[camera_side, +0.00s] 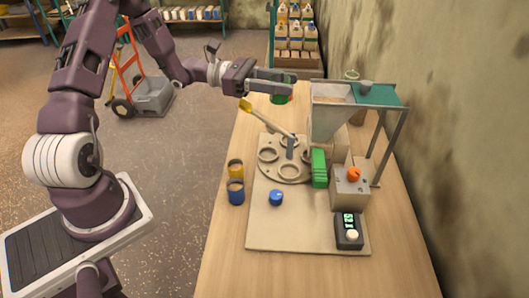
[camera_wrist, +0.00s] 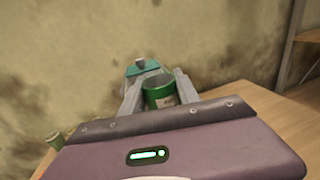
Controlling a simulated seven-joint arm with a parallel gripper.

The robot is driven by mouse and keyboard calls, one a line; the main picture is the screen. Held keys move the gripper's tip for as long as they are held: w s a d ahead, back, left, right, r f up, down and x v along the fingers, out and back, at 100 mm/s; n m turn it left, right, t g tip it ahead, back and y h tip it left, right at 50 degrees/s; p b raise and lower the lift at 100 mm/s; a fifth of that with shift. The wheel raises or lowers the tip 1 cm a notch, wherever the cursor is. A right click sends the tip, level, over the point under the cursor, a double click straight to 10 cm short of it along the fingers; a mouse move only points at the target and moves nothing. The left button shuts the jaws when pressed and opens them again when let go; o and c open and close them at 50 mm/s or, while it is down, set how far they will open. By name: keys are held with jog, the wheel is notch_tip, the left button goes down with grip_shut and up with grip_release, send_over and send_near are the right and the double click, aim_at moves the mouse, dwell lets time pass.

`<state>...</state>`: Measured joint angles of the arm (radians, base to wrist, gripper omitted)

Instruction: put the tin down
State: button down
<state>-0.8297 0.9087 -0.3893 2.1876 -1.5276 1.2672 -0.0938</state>
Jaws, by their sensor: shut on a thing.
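The green tin (camera_side: 281,93) is between the fingers of my gripper (camera_side: 283,84), held above the far part of the wooden table (camera_side: 222,262). The wrist view shows the tin (camera_wrist: 158,94) upright, with its open top up and a pale label on its side. The fingers of my gripper (camera_wrist: 156,92) are closed against both its sides. The inside of the tin is too small to read. In the side view the fingers hide part of it.
A hopper (camera_side: 335,110) on a frame stands to the right.

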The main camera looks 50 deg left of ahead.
aim_at(245, 137)
jog(key=s+a+f+n+t, duration=0.1)
jog(key=s, duration=0.5)
notch_tip(245, 137, up, 5)
jog(key=y, duration=0.1)
jog(key=w+a+n+t+y, duration=0.35)
jog(key=w+a, duration=0.35)
jog(key=w, duration=0.3)
jog(key=w+a+n+t+y, duration=0.2)
jog(key=w+a+n+y, duration=0.15)
jog(key=w+a, duration=0.5)
jog(key=shift+m, duration=0.5)
jog(key=f, duration=0.9)
jog(key=d+f, duration=0.1)
jog(key=f, duration=0.9)
jog(key=w+d+f, duration=0.1)
jog(key=f, duration=0.9)
jog(key=shift+f, duration=0.15)
jog(key=c, duration=0.9)
grip_release()
jog(key=shift+o, duration=0.5)
jog(key=v, duration=1.2)
